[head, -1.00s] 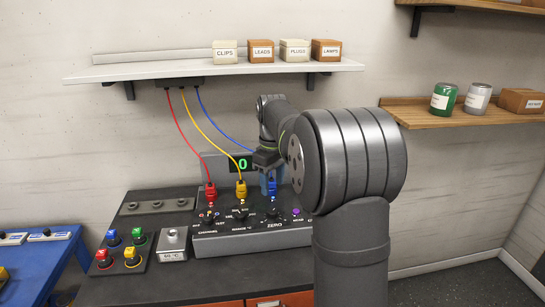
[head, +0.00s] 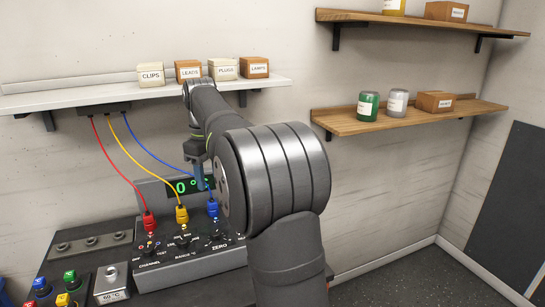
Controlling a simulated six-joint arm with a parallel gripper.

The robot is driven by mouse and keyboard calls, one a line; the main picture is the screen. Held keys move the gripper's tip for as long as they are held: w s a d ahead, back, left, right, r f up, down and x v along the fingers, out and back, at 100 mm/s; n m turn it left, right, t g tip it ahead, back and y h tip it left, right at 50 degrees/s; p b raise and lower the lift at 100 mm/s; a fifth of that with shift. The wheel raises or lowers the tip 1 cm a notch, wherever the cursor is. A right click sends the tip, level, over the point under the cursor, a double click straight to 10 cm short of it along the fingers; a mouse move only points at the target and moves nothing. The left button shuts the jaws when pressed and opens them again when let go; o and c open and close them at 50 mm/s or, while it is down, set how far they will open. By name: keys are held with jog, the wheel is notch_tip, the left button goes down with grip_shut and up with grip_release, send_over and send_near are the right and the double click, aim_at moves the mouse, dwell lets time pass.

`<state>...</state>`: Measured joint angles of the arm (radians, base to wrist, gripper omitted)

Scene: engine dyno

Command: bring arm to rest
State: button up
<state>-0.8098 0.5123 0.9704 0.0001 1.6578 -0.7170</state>
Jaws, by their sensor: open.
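My arm reaches from the lower right to the instrument box (head: 190,262) on the bench. My gripper (head: 201,182) points down, open, just above and slightly left of the blue plug (head: 213,209). The plug sits upright in the box, with the yellow plug (head: 182,214) and the red plug (head: 149,221) to its left. The blue cable (head: 150,155) runs behind the gripper, so I cannot tell whether they touch. My forearm hides the right end of the box.
Three cables hang from a holder under the white shelf (head: 40,100), which carries several labelled boxes. My wrist rises close to the shelf's right part. A wooden shelf (head: 400,120) with jars is at right. Switch blocks and a metal block (head: 112,284) stand at lower left.

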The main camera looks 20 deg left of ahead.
aim_at(216, 232)
jog(key=shift+f, duration=0.1)
notch_tip(216, 232, down, 17)
jog(key=shift+f, duration=0.15)
dwell(0.5)
jog(key=shift+f, duration=0.15)
jog(key=shift+n, duration=0.8)
jog(key=n, duration=0.6)
jog(key=shift+r, duration=0.2)
notch_tip(216, 232, up, 11)
jog(key=shift+r, duration=0.2)
dwell(1.4)
jog(key=shift+f, duration=0.1)
